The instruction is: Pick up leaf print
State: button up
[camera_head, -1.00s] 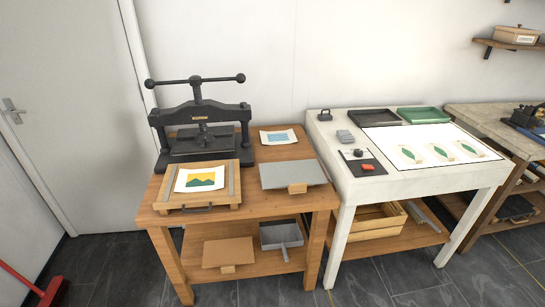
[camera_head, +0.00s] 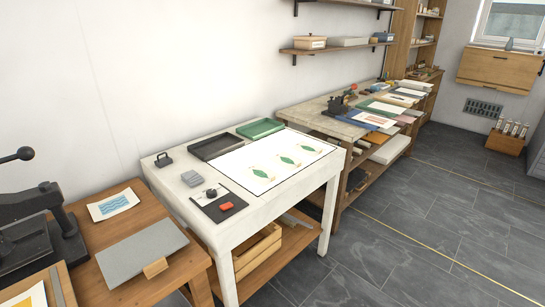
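A large white sheet (camera_head: 270,151) lies on the white table (camera_head: 222,228) in the middle of the view. It carries several green leaf figures in a row, among them a leaf (camera_head: 261,173) at the near left, a leaf (camera_head: 287,160) in the middle and a leaf (camera_head: 308,149) at the far right. I cannot tell whether these are separate prints or printed on the sheet. My gripper is not in view.
A black tray (camera_head: 216,146) and green tray (camera_head: 260,129) stand behind the sheet. A wooden bench (camera_head: 88,239) with a press (camera_head: 32,232) is left. Grey floor (camera_head: 400,230) is open at right.

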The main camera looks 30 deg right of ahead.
aim_at(263, 175)
jog(key=i+j+z, duration=0.5)
jog(key=k+l+z, duration=0.2)
jog(key=i+j+z, duration=0.15)
jog(key=i, duration=0.25)
jog(key=i+j+z, duration=0.15)
jog(key=i+j, duration=0.2)
